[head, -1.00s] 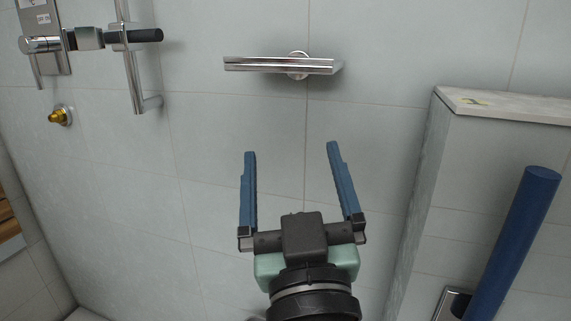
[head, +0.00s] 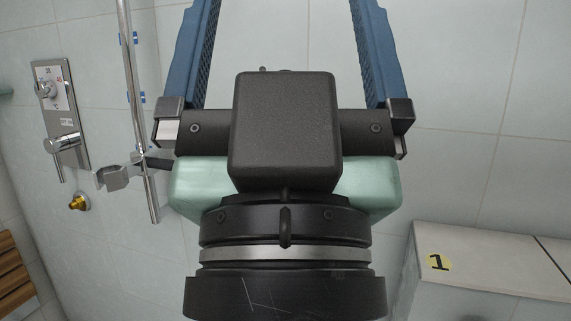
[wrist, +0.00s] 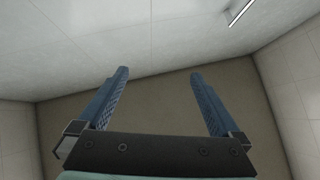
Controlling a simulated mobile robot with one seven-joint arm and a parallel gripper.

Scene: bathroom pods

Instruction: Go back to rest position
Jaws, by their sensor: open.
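My gripper (head: 282,20) is large and close in the middle of the head view, pointing up. Its two blue fingers are spread wide and their tips run past the top edge. In the wrist view, my gripper (wrist: 160,73) shows both fingertips, apart with nothing between them. A plain brownish surface lies beyond them. It touches nothing that I can see. Its body hides the middle of the wall in the head view.
On the left are a shower valve plate (head: 62,115), a vertical metal rail (head: 133,90), a brass fitting (head: 79,202) and a slatted wooden piece (head: 14,270). At lower right is a ledge (head: 490,262) with a yellow "1" label (head: 439,262). A bright strip (wrist: 240,12) shows in the wrist view.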

